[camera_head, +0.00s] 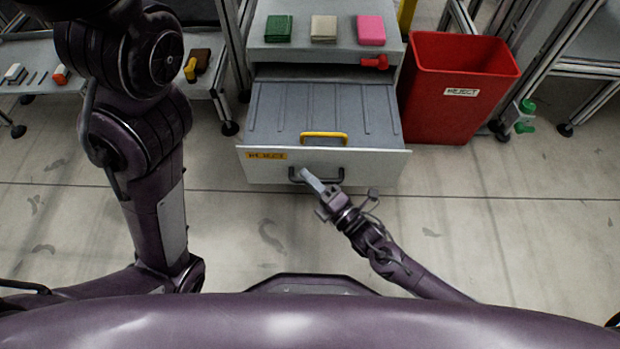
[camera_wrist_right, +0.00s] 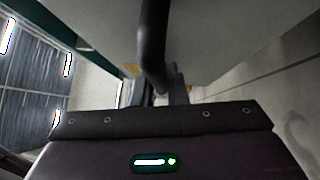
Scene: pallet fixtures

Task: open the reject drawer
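The reject drawer (camera_head: 220,166) stands pulled out towards me from under a grey bench top, with its grey ribbed inside showing. Its light front carries a yellow REJECT label (camera_head: 266,155) and a dark bar handle (camera_head: 330,178). My right gripper (camera_head: 311,180) is at the left part of this handle. In the right wrist view the dark handle bar (camera_wrist_right: 152,45) runs down to between the fingers (camera_wrist_right: 160,92), which look closed on it. The fingertips are partly hidden there. My left arm is at the left, and its gripper is out of view.
Green (camera_head: 278,28), beige (camera_head: 324,28) and pink (camera_head: 370,30) blocks sit on the bench top (camera_head: 300,51). A yellow handle (camera_head: 324,136) shows above the drawer's front. A red REJECT bin (camera_head: 455,95) stands right of the drawer. The floor in front is clear.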

